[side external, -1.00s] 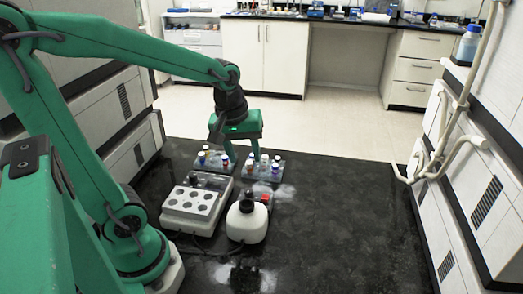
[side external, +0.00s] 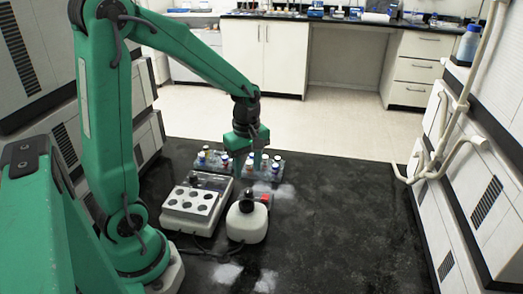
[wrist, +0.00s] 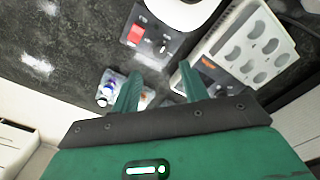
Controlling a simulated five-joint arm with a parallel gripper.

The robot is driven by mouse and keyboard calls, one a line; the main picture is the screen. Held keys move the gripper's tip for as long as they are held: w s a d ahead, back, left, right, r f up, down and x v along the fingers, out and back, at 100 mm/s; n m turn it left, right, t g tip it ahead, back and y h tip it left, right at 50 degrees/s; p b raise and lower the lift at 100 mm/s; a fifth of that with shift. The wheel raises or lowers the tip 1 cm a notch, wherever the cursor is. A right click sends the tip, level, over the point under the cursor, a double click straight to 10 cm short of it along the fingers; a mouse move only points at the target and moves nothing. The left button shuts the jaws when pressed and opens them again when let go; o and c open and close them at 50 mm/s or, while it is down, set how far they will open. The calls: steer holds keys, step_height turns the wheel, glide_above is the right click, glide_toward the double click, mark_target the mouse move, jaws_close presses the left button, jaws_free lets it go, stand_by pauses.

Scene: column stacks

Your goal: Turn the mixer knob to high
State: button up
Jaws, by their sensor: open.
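The mixer (side external: 246,226) is a white rounded body with a black cup on top, standing on the black bench in the side view. Its dark grey control panel (wrist: 143,38) shows in the wrist view, with a red switch (wrist: 137,34) and a small dark knob (wrist: 163,45) with a pale mark. The exact setting is too small to read. My gripper (wrist: 161,68) is open and empty, its fingertips apart just below the knob in the wrist view. In the side view my gripper (side external: 256,165) hangs behind the mixer, near the vials; the knob is hidden there.
A white heating block (side external: 195,204) with several round wells stands left of the mixer. Racks of capped vials (side external: 277,165) stand behind, close to my fingers. A cable lies at the front. The bench to the right (side external: 350,210) is clear.

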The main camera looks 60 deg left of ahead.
mark_target(248, 190)
steer(key=shift+f, duration=3.65)
jaws_close()
